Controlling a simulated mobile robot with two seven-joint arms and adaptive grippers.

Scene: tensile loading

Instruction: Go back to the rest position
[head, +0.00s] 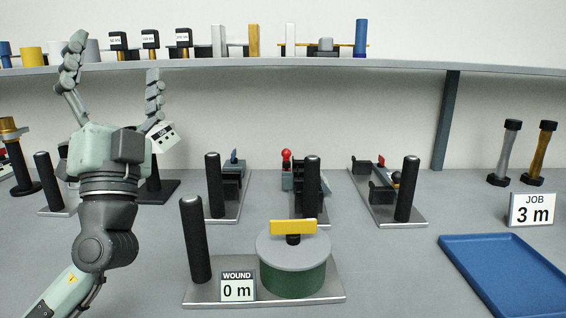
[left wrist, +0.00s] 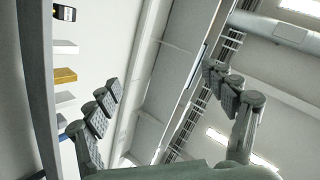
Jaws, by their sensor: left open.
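My left gripper (head: 112,78) is raised at the left of the head view, fingers pointing up and spread wide. Nothing is between its fingers. In the left wrist view the open fingers (left wrist: 170,100) have only the wall, ceiling and a shelf edge behind them. The gripper's body hides part of the bench and some of the fixtures behind it. My right gripper is not in either view.
A winding stand (head: 335,292) with a green drum (head: 292,278) and a "0 m" sign (head: 238,287) stands at front centre. Several post fixtures stand behind it. A blue tray (head: 500,268), a "3 m" sign (head: 532,209) and two specimens (head: 508,152) are at right. A loaded shelf (head: 300,64) runs above.

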